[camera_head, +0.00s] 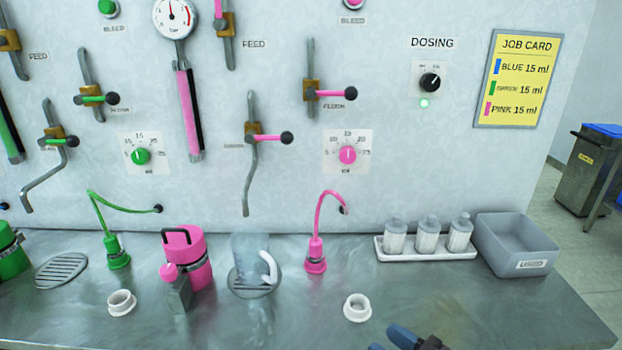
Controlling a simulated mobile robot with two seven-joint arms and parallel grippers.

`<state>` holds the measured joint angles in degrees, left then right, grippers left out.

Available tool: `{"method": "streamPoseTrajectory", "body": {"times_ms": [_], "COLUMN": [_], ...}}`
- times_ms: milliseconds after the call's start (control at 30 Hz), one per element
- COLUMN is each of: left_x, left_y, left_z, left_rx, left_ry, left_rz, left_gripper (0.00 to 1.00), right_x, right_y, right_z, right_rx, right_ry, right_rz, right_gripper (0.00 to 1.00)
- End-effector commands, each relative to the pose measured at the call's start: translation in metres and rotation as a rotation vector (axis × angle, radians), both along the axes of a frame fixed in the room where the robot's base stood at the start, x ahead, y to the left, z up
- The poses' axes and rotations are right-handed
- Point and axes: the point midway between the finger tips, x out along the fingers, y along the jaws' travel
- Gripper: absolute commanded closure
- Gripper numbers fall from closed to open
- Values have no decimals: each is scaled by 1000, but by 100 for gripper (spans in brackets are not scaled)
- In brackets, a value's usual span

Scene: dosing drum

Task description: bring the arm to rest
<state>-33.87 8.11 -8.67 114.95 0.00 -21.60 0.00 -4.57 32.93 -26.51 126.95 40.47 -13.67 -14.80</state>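One of my grippers (408,339) just shows at the bottom edge, right of centre, as blue and dark parts over the front of the steel bench (330,318). I take it to be my right one. Most of it is cut off by the frame, so I cannot tell whether it is open or shut or whether it holds anything. A white ring (357,308) stands on the bench just beyond it and to the left, apart from it. My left gripper is not in view.
A clear jug (252,262) stands on a drain grate left of the pink spout (316,255). A pink canister (192,262) is farther left. A white tray (425,254) of capped bottles and a grey USED bin (516,244) stand back right. The front right bench is clear.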

Motion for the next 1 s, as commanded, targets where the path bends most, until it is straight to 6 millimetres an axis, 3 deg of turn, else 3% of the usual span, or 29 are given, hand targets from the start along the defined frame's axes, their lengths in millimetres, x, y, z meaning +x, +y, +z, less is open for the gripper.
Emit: {"method": "streamPoseTrajectory", "body": {"times_ms": [333, 500, 600, 800, 1000], "left_x": [3, 1, 0, -3, -4], "left_y": [2, 2, 2, 2, 2], "left_z": [2, 1, 0, -1, -2], "left_rx": [6, 5, 5, 4, 2], "left_ry": [-7, -2, 0, 5, 7], "left_rz": [-2, -2, -2, 0, 2], "left_gripper": [57, 57, 57, 57, 57], "right_x": [-19, -61, -88, -121, -125], "right_y": [-57, -104, -126, -148, -150], "right_z": [-93, -162, -192, -221, -224], "right_rx": [-89, -182, -236, -294, -302], "right_ry": [177, 337, 418, 503, 513], "right_rz": [-294, -501, -593, -683, -693], "right_gripper": [59, 59, 59, 59, 59]}}
